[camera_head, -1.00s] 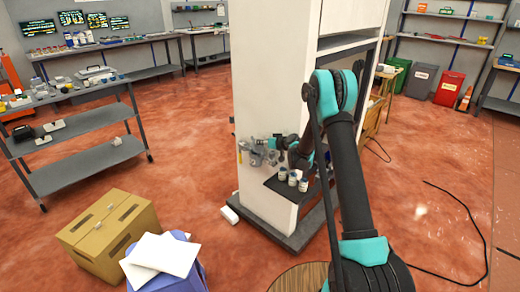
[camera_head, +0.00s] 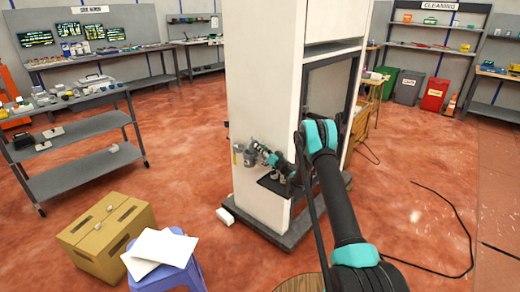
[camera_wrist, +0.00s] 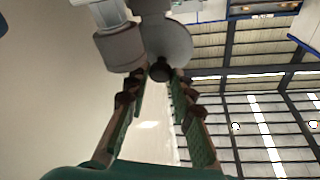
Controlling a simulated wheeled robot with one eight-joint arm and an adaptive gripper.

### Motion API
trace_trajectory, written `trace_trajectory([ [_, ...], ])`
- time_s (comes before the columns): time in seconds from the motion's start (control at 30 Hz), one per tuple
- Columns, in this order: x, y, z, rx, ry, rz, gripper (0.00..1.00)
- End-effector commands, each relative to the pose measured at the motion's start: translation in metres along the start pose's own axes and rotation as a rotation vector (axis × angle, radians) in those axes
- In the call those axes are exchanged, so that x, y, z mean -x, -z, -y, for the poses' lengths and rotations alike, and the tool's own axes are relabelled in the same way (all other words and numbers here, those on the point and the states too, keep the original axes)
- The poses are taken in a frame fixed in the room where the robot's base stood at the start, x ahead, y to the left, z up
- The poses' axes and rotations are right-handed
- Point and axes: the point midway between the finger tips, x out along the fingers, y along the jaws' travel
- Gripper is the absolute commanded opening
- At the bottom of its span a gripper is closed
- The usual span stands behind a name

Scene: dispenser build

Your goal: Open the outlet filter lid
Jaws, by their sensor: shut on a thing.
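The outlet filter lid shows in the wrist view as a round grey disc (camera_wrist: 168,42) with a dark knob (camera_wrist: 160,72). My gripper (camera_wrist: 159,80) has its two green-padded fingers pointing at it, with their tips closed on the knob. A grey cylindrical fitting (camera_wrist: 120,47) stands beside the disc. In the head view, my gripper (camera_head: 257,150) is at the grey outlet fittings (camera_head: 239,148) on the front of the white dispenser column (camera_head: 265,80). The lid is too small and too covered there to tell its angle.
A small dark shelf (camera_head: 272,186) juts from the column under my gripper, with small jars partly hidden by my arm. A cardboard box (camera_head: 108,235) and a blue stool (camera_head: 190,273) with white sheets stand at the lower left.

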Motion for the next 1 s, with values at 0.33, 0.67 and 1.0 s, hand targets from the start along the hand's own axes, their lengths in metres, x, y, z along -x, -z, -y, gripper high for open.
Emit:
trace_trajectory([
  [0.33, 0.0, 0.0, -0.001, 0.0, 0.001, -0.004, 0.0],
  [0.67, 0.0, 0.0, 0.0, -0.001, 0.001, -0.003, 0.44],
  [1.0, 0.013, 0.0, -0.001, 0.0, 0.001, -0.003, 0.44],
])
